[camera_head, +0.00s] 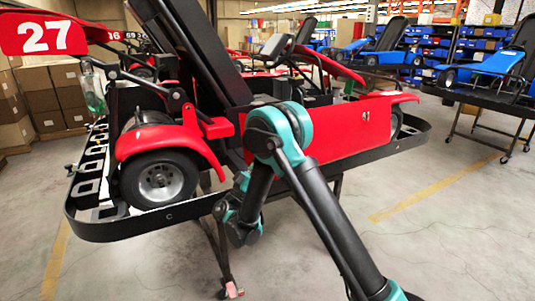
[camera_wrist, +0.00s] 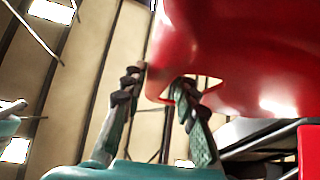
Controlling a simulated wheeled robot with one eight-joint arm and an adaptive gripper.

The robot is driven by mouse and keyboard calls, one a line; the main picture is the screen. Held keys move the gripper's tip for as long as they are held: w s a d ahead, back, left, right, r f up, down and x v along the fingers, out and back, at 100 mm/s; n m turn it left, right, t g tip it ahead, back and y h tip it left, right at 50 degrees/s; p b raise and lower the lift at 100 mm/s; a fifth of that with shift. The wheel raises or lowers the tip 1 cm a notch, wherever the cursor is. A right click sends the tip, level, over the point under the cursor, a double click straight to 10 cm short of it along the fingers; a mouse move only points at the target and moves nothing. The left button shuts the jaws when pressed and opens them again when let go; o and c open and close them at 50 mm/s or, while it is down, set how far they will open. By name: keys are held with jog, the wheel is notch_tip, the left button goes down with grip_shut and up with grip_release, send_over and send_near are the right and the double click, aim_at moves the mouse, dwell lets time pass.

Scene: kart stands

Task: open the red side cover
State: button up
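The red side cover (camera_head: 337,133) is a flat red panel with a small number on the near side of the kart, partly behind my arm in the head view. In the wrist view a glossy red body part (camera_wrist: 235,45) fills the upper right and has a cut-out in its lower lip. I cannot tell whether it is the side cover. My gripper (camera_wrist: 158,80) has its fingers apart, with the red lip between them. The right fingertip is at the cut-out, the left just outside the lip. Contact is unclear. My fingertips are not discernible in the head view.
The red kart has a black bumper rail (camera_head: 145,226) around it and a front wheel (camera_head: 158,180) at left. A wheeled stand supports it. Cardboard boxes (camera_head: 52,98) are stacked at left, and a blue kart (camera_head: 488,65) stands at right.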

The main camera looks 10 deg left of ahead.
jog(key=shift+o, duration=0.7)
jog(key=v, duration=1.2)
